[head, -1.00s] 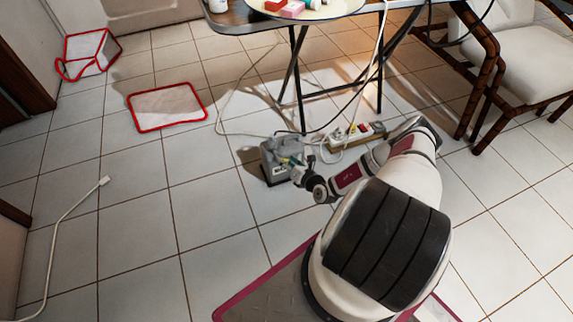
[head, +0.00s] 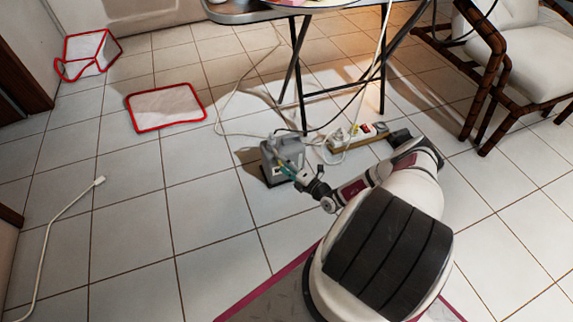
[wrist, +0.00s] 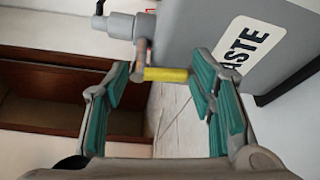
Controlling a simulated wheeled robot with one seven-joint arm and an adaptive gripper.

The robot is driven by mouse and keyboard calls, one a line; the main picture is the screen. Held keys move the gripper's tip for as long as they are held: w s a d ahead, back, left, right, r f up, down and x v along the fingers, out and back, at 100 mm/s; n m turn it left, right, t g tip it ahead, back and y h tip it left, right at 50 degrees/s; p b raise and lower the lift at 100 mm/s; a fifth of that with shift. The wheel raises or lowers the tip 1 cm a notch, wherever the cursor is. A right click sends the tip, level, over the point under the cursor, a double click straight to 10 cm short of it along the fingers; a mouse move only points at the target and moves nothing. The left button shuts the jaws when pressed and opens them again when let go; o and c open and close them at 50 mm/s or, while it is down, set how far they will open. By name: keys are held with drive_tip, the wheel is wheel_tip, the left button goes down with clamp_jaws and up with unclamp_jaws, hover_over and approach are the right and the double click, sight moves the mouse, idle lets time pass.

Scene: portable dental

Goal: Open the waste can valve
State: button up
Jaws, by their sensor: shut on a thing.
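The waste can (head: 270,172) is a small grey box on the floor in the head view. Its grey wall (wrist: 200,25) with a white label reading "ASTE" fills the upper right of the wrist view. The valve's yellow handle (wrist: 166,74) sticks out sideways from a metal stem below the grey spout. The right pad is at the handle's yellow end; contact at the left is hard to see.
A power strip (head: 350,140) and loose cables lie right behind the can, near the folding table's legs (head: 301,75). A red-edged mat (head: 166,107) and a white cable (head: 65,215) lie on the left. A chair (head: 525,70) stands right. Tiles left of the can are clear.

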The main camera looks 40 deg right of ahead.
drive_tip(key=shift+s+d+f+m, duration=0.1)
drive_tip(key=shift+d+f+m, duration=0.05)
drive_tip(key=shift+f+m, duration=0.2)
drive_tip(key=o, duration=0.9)
drive_tip(key=shift+f, duration=0.15)
drive_tip(key=shift+r, duration=0.25)
drive_tip(key=s, duration=0.7)
drive_tip(key=s+d, duration=0.1)
drive_tip(key=s, duration=0.3)
drive_tip(key=shift+s+r, duration=0.35)
